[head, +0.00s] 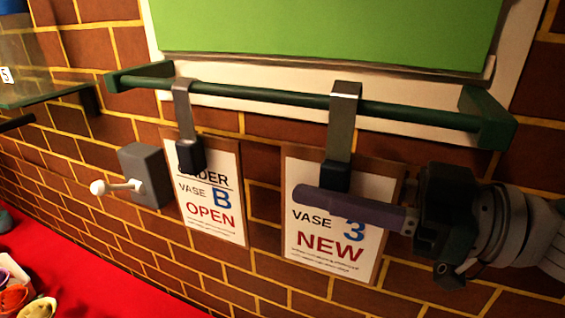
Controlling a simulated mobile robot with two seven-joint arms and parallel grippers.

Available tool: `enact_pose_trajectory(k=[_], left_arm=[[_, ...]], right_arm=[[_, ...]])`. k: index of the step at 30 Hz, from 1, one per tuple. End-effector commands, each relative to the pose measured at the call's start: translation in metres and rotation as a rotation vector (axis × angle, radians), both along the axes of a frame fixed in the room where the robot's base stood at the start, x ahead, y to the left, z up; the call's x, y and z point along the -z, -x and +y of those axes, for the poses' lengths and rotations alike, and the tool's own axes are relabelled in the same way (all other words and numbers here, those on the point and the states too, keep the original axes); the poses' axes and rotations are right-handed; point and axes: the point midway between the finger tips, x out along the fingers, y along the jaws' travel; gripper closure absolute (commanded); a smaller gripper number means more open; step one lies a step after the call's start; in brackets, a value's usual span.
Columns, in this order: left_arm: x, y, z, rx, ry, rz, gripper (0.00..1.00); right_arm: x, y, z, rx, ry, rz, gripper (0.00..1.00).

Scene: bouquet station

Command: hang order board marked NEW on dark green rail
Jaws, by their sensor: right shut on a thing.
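The order board marked NEW (330,262), reading VASE 3, hangs upright below the dark green rail (265,95). Its grey metal hook (345,105) reaches over the top of the rail, and a dark clip joins hook and board. My right gripper (312,197) comes in from the right and is shut on this board. One dark finger lies across the board's front, covering part of its upper text. The other finger is hidden. My left gripper is not in view.
A second board (212,205), reading VASE B OPEN, hangs from the rail to the left. A grey wall box (145,175) with a white-tipped lever sits left of it. A green panel (330,30) is above the rail. A red surface (90,280) lies lower left.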

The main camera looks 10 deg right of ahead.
Motion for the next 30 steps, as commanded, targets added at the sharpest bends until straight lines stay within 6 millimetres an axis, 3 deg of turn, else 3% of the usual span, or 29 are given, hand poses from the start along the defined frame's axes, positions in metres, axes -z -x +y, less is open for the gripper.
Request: enact_pose_trajectory(k=[13,14,15,23,30], left_arm=[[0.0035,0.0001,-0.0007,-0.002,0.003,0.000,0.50],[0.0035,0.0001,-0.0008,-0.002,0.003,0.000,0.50],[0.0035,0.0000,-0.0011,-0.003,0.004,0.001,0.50],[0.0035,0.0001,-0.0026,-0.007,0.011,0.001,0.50],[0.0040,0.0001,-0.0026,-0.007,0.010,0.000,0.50]], right_arm=[[0.0047,-0.0001,-0.0001,0.000,0.001,-0.001,1.00],[0.0047,-0.0001,-0.0001,0.000,0.001,-0.001,0.62],[0.0047,-0.0001,-0.0001,0.000,0.001,-0.001,0.57],[0.0050,0.0000,0.0000,0.000,0.001,-0.001,0.29],[0.0059,0.0005,-0.0006,0.001,0.002,0.001,0.29]])
